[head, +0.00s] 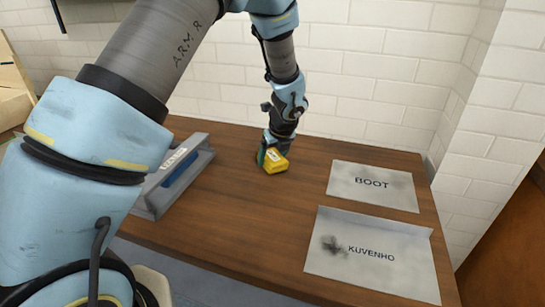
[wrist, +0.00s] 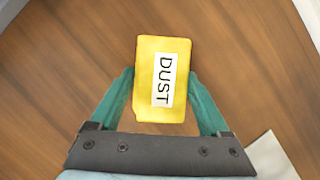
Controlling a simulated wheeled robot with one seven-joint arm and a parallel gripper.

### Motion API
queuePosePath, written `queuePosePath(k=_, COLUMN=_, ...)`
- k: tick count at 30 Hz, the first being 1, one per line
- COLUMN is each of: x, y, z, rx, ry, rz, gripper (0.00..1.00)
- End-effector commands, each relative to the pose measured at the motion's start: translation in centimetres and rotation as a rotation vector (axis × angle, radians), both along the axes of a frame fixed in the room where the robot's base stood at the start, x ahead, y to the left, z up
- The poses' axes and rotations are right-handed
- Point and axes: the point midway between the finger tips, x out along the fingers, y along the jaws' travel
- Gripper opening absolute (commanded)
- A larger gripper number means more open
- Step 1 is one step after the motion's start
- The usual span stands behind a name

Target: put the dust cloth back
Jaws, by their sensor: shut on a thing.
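The dust cloth (head: 276,162) is a yellow block near the back middle of the wooden table. In the wrist view the dust cloth (wrist: 146,100) shows a white label reading DUST. My gripper (head: 268,156) reaches down from above and is shut on it. In the wrist view the green fingers of my gripper (wrist: 163,80) press on its left and right sides. I cannot tell whether the cloth touches the table or hangs just above it.
A grey holder (head: 153,199) with a white label and a blue thing in it stands to the left, partly behind my arm. Grey sheets marked BOOT (head: 345,172) and KUVENHO (head: 372,277) lie to the right. White brick walls bound the table's back. The table (head: 245,215) is clear in between.

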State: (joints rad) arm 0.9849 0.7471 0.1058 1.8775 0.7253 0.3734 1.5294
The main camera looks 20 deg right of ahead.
Motion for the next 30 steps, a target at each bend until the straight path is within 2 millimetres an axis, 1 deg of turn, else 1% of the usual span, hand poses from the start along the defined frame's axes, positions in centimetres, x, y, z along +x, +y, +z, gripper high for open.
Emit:
queuePosePath(k=2, x=0.0, y=0.0, z=-0.3, rx=0.0, ry=0.0, rz=0.0, gripper=0.28)
queuePosePath(k=3, x=0.0, y=0.0, z=-0.2, rx=0.0, ry=0.0, rz=0.0, gripper=0.83)
queuePosePath(k=7, x=0.0, y=0.0, z=-0.2, rx=0.0, ry=0.0, rz=0.0, gripper=0.98)
queuePosePath(k=8, x=0.0, y=0.0, z=-0.2, rx=0.0, ry=0.0, rz=0.0, gripper=1.0)
queuePosePath(k=14, x=0.0, y=0.0, z=-0.2, rx=0.001, ry=0.0, rz=0.0, gripper=1.0)
queuePosePath(k=19, x=-0.3, y=-0.1, z=0.9, rx=-0.001, ry=-0.001, rz=0.001, gripper=1.0)
queuePosePath(k=23, x=-1.1, y=-0.1, z=2.9, rx=-0.004, ry=-0.002, rz=-0.002, gripper=1.0)
queuePosePath(k=30, x=-3.0, y=-0.2, z=7.7, rx=-0.004, ry=-0.002, rz=-0.001, gripper=1.0)
